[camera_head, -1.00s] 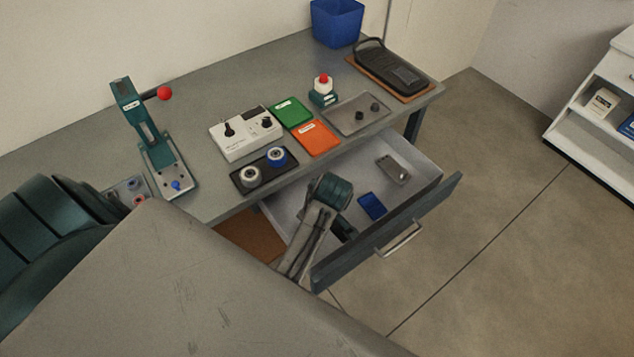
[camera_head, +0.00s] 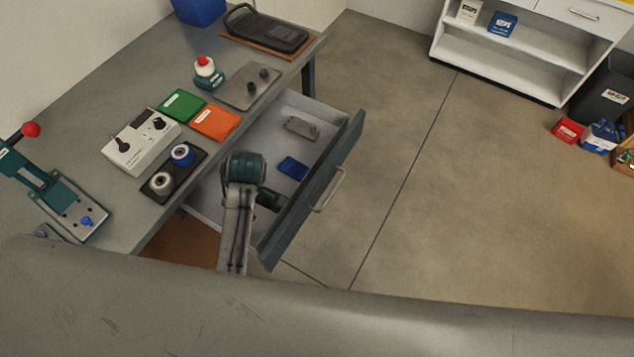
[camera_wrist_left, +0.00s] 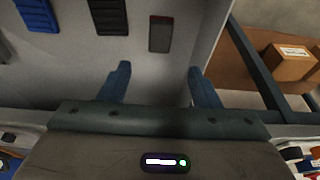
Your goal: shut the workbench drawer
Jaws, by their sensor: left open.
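The workbench drawer (camera_head: 336,150) stands pulled out from under the bench top, with its dark front and metal handle (camera_head: 328,190) facing the open floor. A blue item (camera_head: 293,168) and a grey item (camera_head: 301,127) lie inside it. My left gripper (camera_head: 270,199) is over the near end of the drawer, just inside its front panel, partly hidden by my wrist. In the left wrist view its two fingers (camera_wrist_left: 158,78) are apart with nothing between them, above the drawer floor. A blue item (camera_wrist_left: 37,15), a black item (camera_wrist_left: 108,17) and a dark red-edged item (camera_wrist_left: 160,34) show beyond them.
The bench top (camera_head: 115,90) holds a white control box (camera_head: 140,142), green and orange cards, a tray with two spools and a press with a red knob (camera_head: 31,129). A white shelf unit (camera_head: 480,60) and bins stand at the right. The floor before the drawer is clear.

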